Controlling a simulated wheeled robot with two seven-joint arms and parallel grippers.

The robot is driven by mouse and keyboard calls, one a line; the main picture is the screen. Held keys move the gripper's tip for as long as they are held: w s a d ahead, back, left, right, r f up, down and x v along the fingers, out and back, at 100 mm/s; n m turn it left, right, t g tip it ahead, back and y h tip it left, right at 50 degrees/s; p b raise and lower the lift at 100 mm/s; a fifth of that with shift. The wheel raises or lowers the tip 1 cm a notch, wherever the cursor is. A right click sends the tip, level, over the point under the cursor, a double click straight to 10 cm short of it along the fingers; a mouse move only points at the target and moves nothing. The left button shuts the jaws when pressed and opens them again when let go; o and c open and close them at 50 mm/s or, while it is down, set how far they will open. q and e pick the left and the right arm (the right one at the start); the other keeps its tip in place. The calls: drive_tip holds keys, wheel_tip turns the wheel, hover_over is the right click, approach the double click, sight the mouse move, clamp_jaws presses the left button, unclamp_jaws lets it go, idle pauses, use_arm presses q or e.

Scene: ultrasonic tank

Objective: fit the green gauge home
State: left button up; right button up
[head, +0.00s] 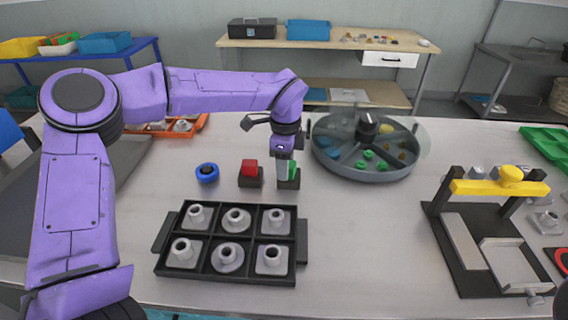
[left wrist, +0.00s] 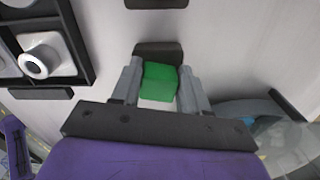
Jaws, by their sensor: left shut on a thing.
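The green gauge (head: 293,169) is a small green block, partly hidden behind my left gripper (head: 284,172) in the head view. In the left wrist view the green gauge (left wrist: 159,82) sits between the two grey fingers of my left gripper (left wrist: 160,84), which is shut on it. A black block-like base (head: 289,184) is just below the gauge; it also shows beyond the gauge in the left wrist view (left wrist: 158,48). I cannot tell whether gauge and base touch. My right gripper is not in view.
A red block (head: 249,167) on a black base and a blue ring-shaped part (head: 207,172) stand to the left. A black tray (head: 302,240) of grey fittings lies in front. A round divided tank (head: 366,172) is at right, a yellow-barred fixture (head: 499,187) farther right.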

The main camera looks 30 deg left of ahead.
use_arm(q)
drive_tip(key=shift+f, duration=0.1)
drive_tip(key=o, duration=1.2)
drive_tip(key=shift+c, duration=0.2)
wheel_tip(320, 180, up, 11)
drive_tip(key=b, duration=0.1)
drive_tip(key=shift+f, duration=0.2)
